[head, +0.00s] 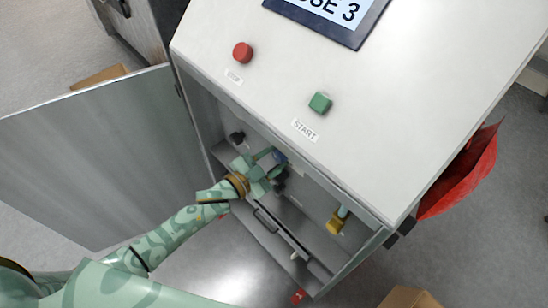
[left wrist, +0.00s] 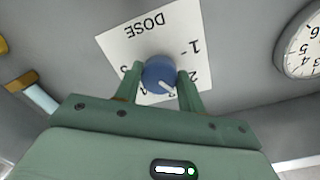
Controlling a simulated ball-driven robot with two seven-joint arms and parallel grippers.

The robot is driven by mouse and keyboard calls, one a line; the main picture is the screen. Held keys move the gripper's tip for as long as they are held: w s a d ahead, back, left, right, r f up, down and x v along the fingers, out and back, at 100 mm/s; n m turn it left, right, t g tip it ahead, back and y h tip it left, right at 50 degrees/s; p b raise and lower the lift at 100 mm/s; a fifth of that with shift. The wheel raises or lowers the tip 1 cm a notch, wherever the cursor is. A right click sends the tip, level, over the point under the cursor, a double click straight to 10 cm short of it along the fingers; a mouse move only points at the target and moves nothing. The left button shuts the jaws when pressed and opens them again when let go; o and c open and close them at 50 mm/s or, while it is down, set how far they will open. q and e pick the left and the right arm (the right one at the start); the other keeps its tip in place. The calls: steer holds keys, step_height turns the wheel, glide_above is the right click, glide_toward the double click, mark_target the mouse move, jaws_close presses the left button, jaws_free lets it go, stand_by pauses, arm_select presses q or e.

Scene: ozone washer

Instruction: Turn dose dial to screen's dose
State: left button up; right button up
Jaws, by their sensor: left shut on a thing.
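The screen (head: 330,12) at the top of the head view is partly cut off; its visible text ends in "SE 3". The blue dose dial (head: 279,157) is inside the open cabinet, and it shows in the left wrist view (left wrist: 158,74) in front of a white DOSE card (left wrist: 150,32). The card appears upside down there, its numbers partly hidden by my fingers. The dial's white pointer line points to the lower right of that view; the mark it meets is hidden. My left gripper (left wrist: 160,82) is shut on the dial, one finger on each side. My right gripper is not in view.
A red STOP button (head: 242,53) and green START button (head: 320,103) sit on the sloped top. The cabinet door (head: 105,150) stands open at left. A yellow-handled valve (head: 336,224) and black knob (head: 237,138) flank the dial. A round gauge (left wrist: 302,45) is close by.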

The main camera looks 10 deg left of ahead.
arm_select(q)
steer(key=m, duration=0.5)
steer(key=shift+m, duration=0.3)
stand_by(0.4)
steer(key=o, duration=1)
steer(key=shift+c, duration=0.2)
steer(key=p+v, duration=0.1)
steer(key=v, duration=1.5)
steer(key=shift+s, duration=0.2)
